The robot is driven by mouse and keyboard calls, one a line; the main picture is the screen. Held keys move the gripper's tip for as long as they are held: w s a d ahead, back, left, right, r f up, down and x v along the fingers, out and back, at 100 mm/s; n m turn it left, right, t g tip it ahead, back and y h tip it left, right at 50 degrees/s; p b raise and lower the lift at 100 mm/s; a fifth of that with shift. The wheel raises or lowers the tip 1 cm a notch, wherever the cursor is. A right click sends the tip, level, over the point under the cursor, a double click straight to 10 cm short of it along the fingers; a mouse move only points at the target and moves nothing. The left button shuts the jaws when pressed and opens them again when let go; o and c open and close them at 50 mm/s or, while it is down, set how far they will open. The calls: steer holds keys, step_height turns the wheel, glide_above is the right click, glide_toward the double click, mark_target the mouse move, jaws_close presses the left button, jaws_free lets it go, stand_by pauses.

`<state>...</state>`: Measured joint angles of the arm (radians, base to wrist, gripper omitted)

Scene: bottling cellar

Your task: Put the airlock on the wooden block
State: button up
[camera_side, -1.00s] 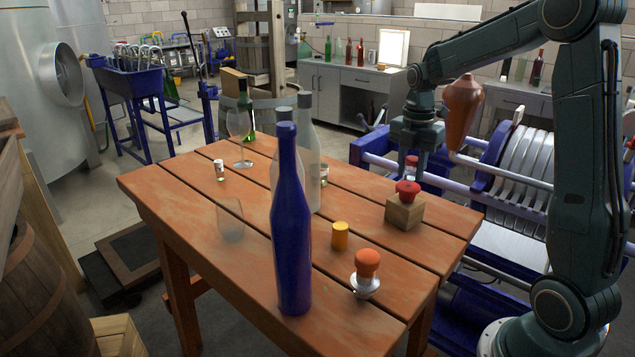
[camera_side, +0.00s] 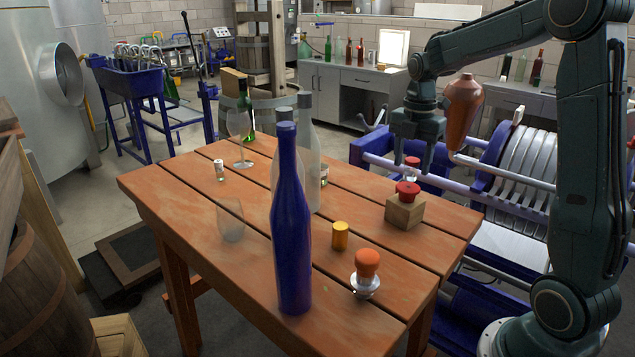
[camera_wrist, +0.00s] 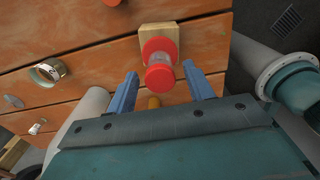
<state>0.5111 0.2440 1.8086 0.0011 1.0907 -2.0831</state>
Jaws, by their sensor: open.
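The airlock (camera_side: 411,174), clear with a red cap on top and a red bung at its base, stands upright on the wooden block (camera_side: 403,213) near the table's right edge. In the wrist view, the airlock (camera_wrist: 159,77) shows its red cap and lower red part, one nearer than the other, with the block (camera_wrist: 170,30) beyond. My gripper (camera_side: 416,170) is open, its fingers around the airlock's upper part. In the wrist view, my gripper (camera_wrist: 162,82) has a finger on each side of the cap, with gaps, so no contact shows.
On the table (camera_side: 190,185) stand a blue bottle (camera_side: 291,225), clear bottles, glasses, a yellow cork (camera_side: 340,236) and an orange-topped stopper (camera_side: 367,264). A blue-framed plate filter (camera_side: 510,170) stands behind the table's right side.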

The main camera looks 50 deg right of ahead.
step_height(320, 180, up, 10)
stand_by(0.5)
stand_by(0.3)
steer(key=s+a+r+m+t, duration=0.1)
steer(key=s+a+m, duration=0.3)
steer(key=a, duration=0.2)
steer(key=s+a+m+t, duration=0.2)
steer(key=s+a+m, duration=0.2)
steer(key=a, duration=0.2)
steer(key=s+a+f+m+t, duration=0.2)
steer(key=s+a+f+m, duration=0.3)
steer(key=s+a+m, duration=0.3)
steer(key=shift+s+f+m+t, duration=0.25)
steer(key=shift+s+m+t, duration=0.05)
steer(key=shift+s+m, duration=0.65)
